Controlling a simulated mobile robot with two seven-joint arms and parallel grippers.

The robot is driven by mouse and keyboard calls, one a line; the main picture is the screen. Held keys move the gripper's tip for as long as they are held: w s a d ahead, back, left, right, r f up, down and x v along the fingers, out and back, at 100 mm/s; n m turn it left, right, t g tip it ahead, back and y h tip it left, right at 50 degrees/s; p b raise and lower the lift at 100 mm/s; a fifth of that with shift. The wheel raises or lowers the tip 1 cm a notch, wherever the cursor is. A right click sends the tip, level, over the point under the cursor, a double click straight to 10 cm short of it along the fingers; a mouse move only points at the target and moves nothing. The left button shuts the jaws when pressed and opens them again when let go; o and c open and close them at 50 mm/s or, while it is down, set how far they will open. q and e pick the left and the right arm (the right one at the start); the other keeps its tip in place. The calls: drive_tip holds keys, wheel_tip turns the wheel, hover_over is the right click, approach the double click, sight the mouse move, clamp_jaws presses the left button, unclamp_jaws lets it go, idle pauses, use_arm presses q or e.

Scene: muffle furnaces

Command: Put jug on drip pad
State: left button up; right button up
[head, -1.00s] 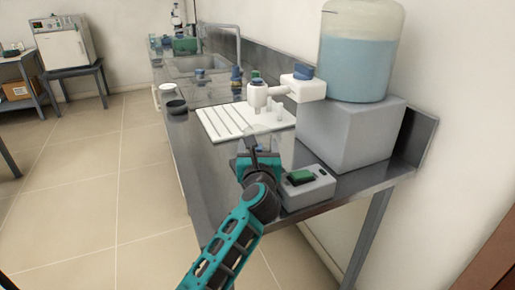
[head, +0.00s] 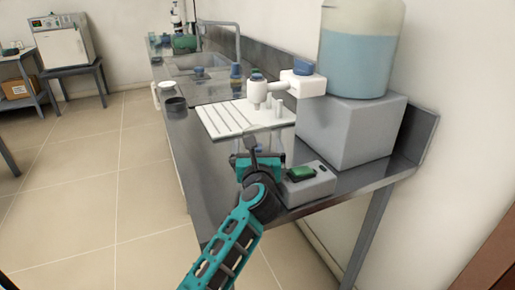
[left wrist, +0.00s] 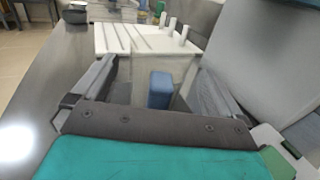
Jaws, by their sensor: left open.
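The drip pad (head: 225,120) is a white ribbed tray on the steel bench under a white tap (head: 258,92). It also shows at the top of the left wrist view (left wrist: 112,38). The jug (head: 275,147) looks clear, with a blue handle, and stands in front of the pad's near edge, partly hidden by my gripper. In the left wrist view its blue handle (left wrist: 160,90) lies between my fingers. My left gripper (left wrist: 150,85) is open around the handle; I cannot tell whether either finger touches it. My right gripper is not in view.
A grey box (head: 350,130) carrying a big carboy of blue liquid (head: 358,65) stands right of the pad. A small grey device with a green top (head: 303,180) is beside my gripper. A dark cup (head: 177,108) stands at the bench's left edge. A sink lies behind.

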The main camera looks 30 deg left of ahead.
use_arm(q)
wheel_tip(320, 180, up, 6)
drive_tip(key=shift+f+p, duration=0.25)
drive_tip(key=shift+p, duration=0.9)
wheel_tip(320, 180, up, 6)
drive_tip(key=shift+r+p, duration=0.1)
drive_tip(key=shift+p, duration=0.8)
wheel_tip(320, 180, up, 8)
drive_tip(key=p, duration=0.1)
hover_over(257, 99)
drive_tip(key=v, duration=0.3)
drive_tip(key=shift+r, duration=0.2)
